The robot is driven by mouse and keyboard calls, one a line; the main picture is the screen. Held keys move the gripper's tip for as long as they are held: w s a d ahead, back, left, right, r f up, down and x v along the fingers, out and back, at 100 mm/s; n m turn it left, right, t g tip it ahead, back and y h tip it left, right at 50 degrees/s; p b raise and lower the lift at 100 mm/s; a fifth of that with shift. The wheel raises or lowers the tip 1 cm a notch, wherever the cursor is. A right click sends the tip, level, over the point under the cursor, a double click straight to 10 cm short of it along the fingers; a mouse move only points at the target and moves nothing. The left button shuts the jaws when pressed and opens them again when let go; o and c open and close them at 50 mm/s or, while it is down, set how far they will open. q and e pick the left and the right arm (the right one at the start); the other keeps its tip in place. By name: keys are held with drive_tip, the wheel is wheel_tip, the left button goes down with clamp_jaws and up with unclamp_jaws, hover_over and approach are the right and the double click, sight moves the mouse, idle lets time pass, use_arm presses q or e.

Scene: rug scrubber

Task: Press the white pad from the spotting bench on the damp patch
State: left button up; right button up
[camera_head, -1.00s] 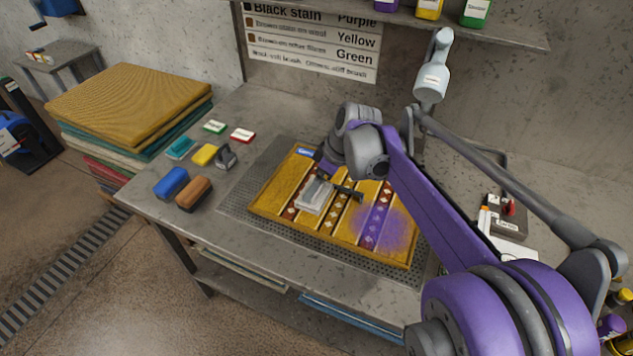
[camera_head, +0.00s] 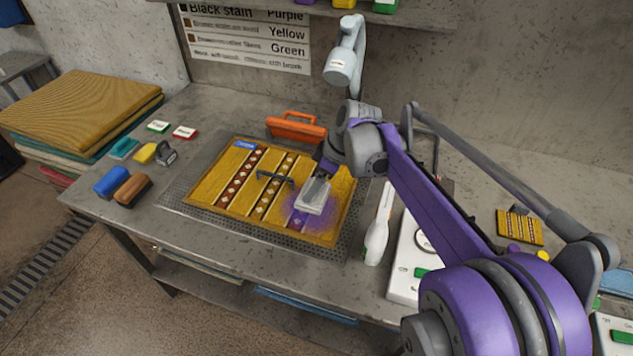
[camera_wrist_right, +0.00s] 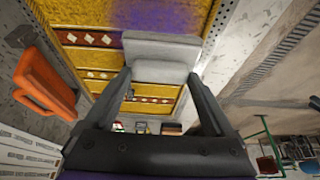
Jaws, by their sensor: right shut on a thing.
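The white pad (camera_head: 311,201) is in my right gripper (camera_head: 319,180), whose two fingers are shut on it; the pad also shows between the fingertips in the right wrist view (camera_wrist_right: 161,49). It is over the purple patch (camera_head: 318,222) on the right part of the yellow patterned rug (camera_head: 215,178). The pad hides part of the patch, and I cannot tell whether it touches the rug. Purple also shows beyond the pad in the wrist view (camera_wrist_right: 165,15). My left gripper is not in view.
A small dark bar-shaped thing (camera_head: 275,178) is on the rug. An orange handled item (camera_head: 297,127) stands behind it. A white bottle-like tool (camera_head: 378,235) lies to the right. Brushes (camera_head: 131,190) and small coloured blocks are at the left of the grey bench (camera_head: 205,115).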

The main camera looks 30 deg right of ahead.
sight(318, 194)
drive_tip(key=shift+f+b, duration=0.6)
drive_tip(key=shift+f, duration=0.45)
drive_tip(key=shift+f+b, duration=1.3)
drive_tip(key=shift+f, duration=0.6)
drive_tip(key=shift+f+b, duration=0.35)
drive_tip(key=shift+f, duration=0.25)
drive_tip(key=shift+f, duration=0.1)
idle(0.4)
drive_tip(key=shift+r+p, duration=2.45)
drive_tip(key=shift+r, duration=1.1)
